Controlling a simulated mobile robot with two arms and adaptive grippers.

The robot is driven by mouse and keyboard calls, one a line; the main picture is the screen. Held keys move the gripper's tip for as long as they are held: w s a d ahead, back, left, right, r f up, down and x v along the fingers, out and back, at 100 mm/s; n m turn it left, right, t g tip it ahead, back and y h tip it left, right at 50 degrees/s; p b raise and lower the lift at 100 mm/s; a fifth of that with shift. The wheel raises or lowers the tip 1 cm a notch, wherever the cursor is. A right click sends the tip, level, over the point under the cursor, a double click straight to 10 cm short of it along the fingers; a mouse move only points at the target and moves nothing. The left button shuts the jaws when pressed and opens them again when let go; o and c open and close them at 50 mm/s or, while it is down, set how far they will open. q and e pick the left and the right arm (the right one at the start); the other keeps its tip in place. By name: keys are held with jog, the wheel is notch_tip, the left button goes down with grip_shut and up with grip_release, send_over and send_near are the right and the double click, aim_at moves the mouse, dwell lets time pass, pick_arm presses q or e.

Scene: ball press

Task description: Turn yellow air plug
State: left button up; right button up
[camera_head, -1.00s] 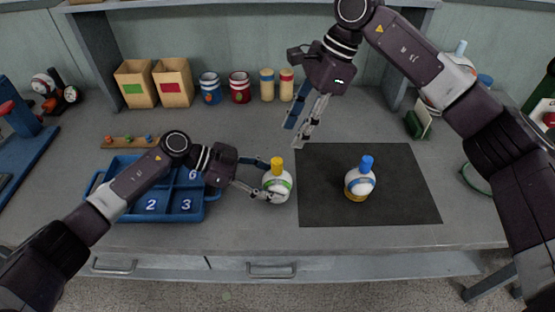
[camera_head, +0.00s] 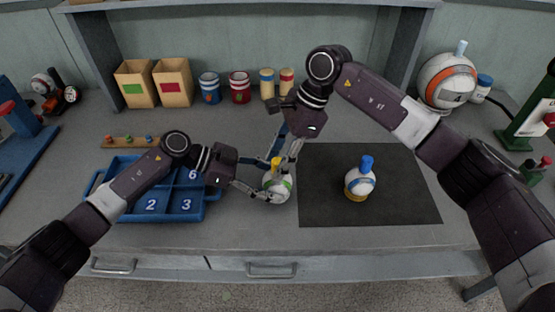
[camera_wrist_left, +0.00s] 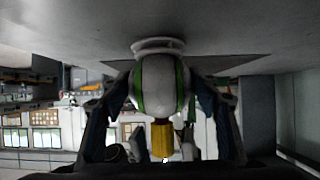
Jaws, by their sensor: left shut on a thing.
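A small white ball with green stripes (camera_head: 278,186) stands left of the dark mat, with the yellow air plug (camera_head: 276,168) on its top. The wrist view shows the ball (camera_wrist_left: 160,84) between my left fingers and the yellow plug (camera_wrist_left: 162,138). My left gripper (camera_head: 268,187) is shut on this ball from the left. My right gripper (camera_head: 283,158) comes down from above with its fingers apart, close around the yellow plug. Its tips partly cover the plug, so contact is not clear. A second ball with a blue plug (camera_head: 359,184) stands on the mat.
The dark mat (camera_head: 415,200) is otherwise clear. A blue numbered tray (camera_head: 150,217) lies under my left arm. Boxes (camera_head: 173,84) and several cans (camera_head: 240,88) line the back. A large white and orange ball (camera_head: 447,82) stands back right.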

grip_shut()
